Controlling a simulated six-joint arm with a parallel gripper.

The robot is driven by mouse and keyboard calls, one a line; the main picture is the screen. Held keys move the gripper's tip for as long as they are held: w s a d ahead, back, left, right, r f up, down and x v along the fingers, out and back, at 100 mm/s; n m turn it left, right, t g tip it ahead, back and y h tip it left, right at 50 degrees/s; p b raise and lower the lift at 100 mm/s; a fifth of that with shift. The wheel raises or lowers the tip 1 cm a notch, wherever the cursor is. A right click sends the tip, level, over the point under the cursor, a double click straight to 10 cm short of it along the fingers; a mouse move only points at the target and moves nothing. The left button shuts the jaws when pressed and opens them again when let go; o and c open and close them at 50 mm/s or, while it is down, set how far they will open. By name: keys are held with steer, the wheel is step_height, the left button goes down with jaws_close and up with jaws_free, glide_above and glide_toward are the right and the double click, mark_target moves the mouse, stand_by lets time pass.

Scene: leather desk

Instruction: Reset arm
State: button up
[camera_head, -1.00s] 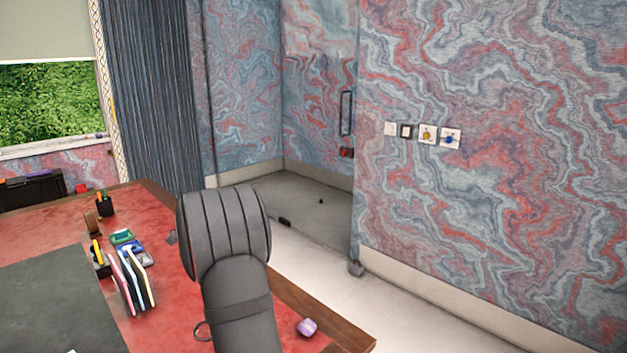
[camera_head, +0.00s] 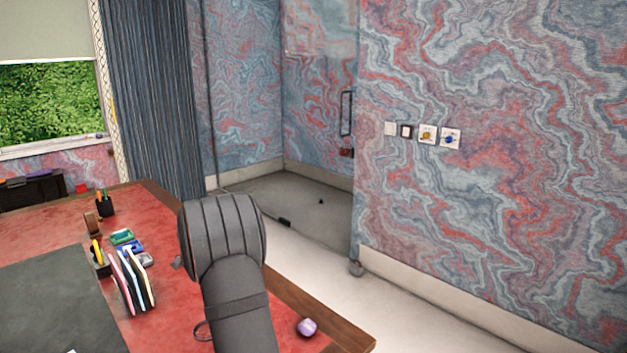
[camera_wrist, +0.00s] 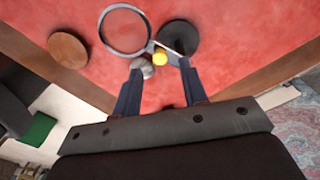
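My gripper (camera_wrist: 161,66) shows in the wrist view with its two dark blue fingers apart, pointing down over the red desk top. A round magnifying lens (camera_wrist: 125,31) with a grey rim lies beyond the fingertips, joined to a metal arm. A yellow knob (camera_wrist: 160,57) and a grey knob (camera_wrist: 145,69) appear around the fingertips; I cannot tell whether the fingers touch them. A black round piece (camera_wrist: 178,38) is beyond the right finger. In the head view my arm stands over the desk (camera_head: 175,300) and hides the gripper; part of a ring (camera_head: 201,330) shows beside it.
A brown round disc (camera_wrist: 68,50) lies left of the lens. A purple object (camera_head: 307,327) sits near the desk's right edge. Upright folders (camera_head: 133,280), a pen cup (camera_head: 104,205) and small boxes stand left of my arm. A wall with switches (camera_head: 428,134) is at the right.

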step_height(320, 180, down, 4)
steer(key=shift+r, duration=0.1)
steer(key=shift+s+d+n, duration=0.15)
steer(key=shift+d+n, duration=0.25)
steer(key=shift+n, duration=0.8)
steer(key=shift+s+d+n, duration=0.1)
steer(key=shift+d+n, duration=0.3)
steer(key=shift+n, duration=0.8)
